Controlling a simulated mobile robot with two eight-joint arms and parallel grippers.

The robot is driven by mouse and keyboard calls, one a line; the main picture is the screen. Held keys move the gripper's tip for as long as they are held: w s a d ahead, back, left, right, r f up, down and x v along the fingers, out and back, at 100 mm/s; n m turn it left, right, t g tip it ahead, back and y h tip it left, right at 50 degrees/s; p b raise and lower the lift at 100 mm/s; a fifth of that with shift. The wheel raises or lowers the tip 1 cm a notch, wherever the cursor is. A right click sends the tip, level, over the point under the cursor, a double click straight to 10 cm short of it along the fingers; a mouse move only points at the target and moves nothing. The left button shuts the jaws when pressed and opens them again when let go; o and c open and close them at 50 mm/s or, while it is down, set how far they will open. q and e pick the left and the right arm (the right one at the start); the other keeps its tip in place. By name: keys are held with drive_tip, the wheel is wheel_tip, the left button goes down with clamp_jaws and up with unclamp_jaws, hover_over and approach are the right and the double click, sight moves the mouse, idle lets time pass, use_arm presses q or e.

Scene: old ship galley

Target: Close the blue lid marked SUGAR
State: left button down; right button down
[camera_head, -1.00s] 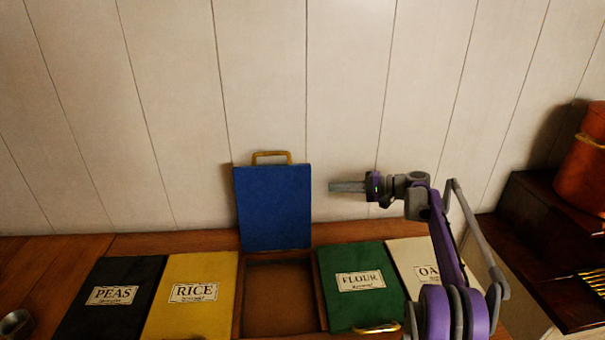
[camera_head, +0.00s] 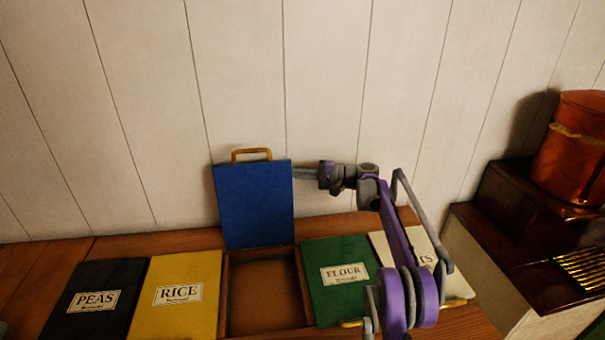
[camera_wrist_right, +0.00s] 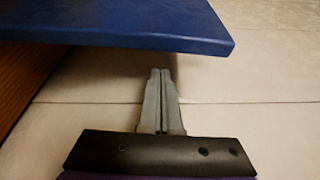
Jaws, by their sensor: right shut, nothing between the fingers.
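The blue lid (camera_head: 254,205) stands open and upright at the back of its compartment (camera_head: 266,292), with its brass handle (camera_head: 251,152) at the top. No SUGAR label shows on the face turned to me. The open compartment looks empty. My right gripper (camera_head: 297,173) is shut and empty, close to the lid's upper right edge in the head view. In the right wrist view, the shut fingers (camera_wrist_right: 160,76) point past the lid's edge (camera_wrist_right: 190,45) toward the wall; I cannot tell whether they touch the lid. My left gripper is not in view.
Closed lids flank the compartment: black PEAS (camera_head: 95,300), yellow RICE (camera_head: 178,293), green FLOUR (camera_head: 340,275) and a white lid (camera_head: 397,247) partly behind my arm. The plank wall (camera_head: 330,80) is close behind. A copper pot (camera_head: 570,150) stands on dark steps at right.

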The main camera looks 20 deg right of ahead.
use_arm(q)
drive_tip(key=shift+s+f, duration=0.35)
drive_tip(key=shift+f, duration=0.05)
use_arm(e)
drive_tip(key=s, duration=0.3)
drive_tip(key=shift+a+r, duration=0.1)
drive_tip(key=shift+a, duration=0.15)
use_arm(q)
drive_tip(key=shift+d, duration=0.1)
use_arm(e)
drive_tip(key=shift+s+a, duration=0.1)
drive_tip(key=shift+a, duration=0.05)
